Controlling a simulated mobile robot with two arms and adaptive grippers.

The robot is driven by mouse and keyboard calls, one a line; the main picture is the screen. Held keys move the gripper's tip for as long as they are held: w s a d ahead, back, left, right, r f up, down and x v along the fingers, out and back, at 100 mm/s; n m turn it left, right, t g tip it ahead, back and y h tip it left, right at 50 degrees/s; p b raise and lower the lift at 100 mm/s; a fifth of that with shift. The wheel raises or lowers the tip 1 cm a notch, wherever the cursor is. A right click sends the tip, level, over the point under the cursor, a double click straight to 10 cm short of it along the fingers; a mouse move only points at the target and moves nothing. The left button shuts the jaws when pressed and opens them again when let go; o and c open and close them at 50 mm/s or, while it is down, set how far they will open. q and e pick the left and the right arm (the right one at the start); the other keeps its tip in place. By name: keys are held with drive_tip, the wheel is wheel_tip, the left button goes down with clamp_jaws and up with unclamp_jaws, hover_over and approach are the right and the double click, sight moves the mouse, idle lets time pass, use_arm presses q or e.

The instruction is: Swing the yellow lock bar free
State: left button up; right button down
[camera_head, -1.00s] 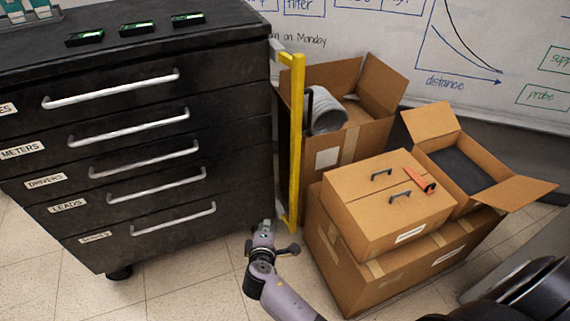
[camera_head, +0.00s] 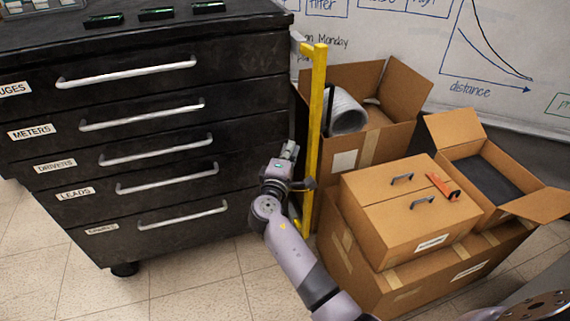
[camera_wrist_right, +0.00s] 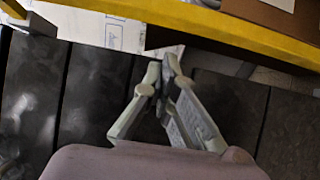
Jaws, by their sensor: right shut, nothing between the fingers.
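The yellow lock bar (camera_head: 316,135) stands upright along the right front edge of the black drawer cabinet (camera_head: 150,110), on brackets at its top and bottom. My right gripper (camera_head: 290,148) is just left of the bar, at about its mid-height, in front of the cabinet's lower right side. In the right wrist view the gripper (camera_wrist_right: 165,72) is shut and empty, its fingertips together. The bar (camera_wrist_right: 190,22) crosses the top of that view, beyond the fingertips with a visible gap. My left gripper is not in view.
Cardboard boxes (camera_head: 400,205) are stacked right of the bar, with an orange tool (camera_head: 443,187) on top. Floor (camera_head: 190,290) is clear in front of the cabinet.

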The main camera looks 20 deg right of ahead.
sight(315, 139)
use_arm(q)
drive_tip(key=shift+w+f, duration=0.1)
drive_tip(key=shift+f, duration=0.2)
use_arm(e)
drive_tip(key=shift+w+d, duration=0.15)
drive_tip(key=shift+d, duration=0.85)
drive_tip(key=shift+w+d, duration=0.1)
drive_tip(key=shift+d, duration=0.85)
drive_tip(key=d+n+y+p, duration=0.1)
drive_tip(key=d+t+y, duration=0.1)
drive_tip(key=d+n+y+p, duration=0.1)
drive_tip(key=shift+s+n+t+p, duration=0.25)
drive_tip(key=shift+n+t+p, duration=0.05)
drive_tip(key=shift+t, duration=0.1)
drive_tip(key=shift+d+y, duration=0.3)
drive_tip(key=shift+d, duration=0.15)
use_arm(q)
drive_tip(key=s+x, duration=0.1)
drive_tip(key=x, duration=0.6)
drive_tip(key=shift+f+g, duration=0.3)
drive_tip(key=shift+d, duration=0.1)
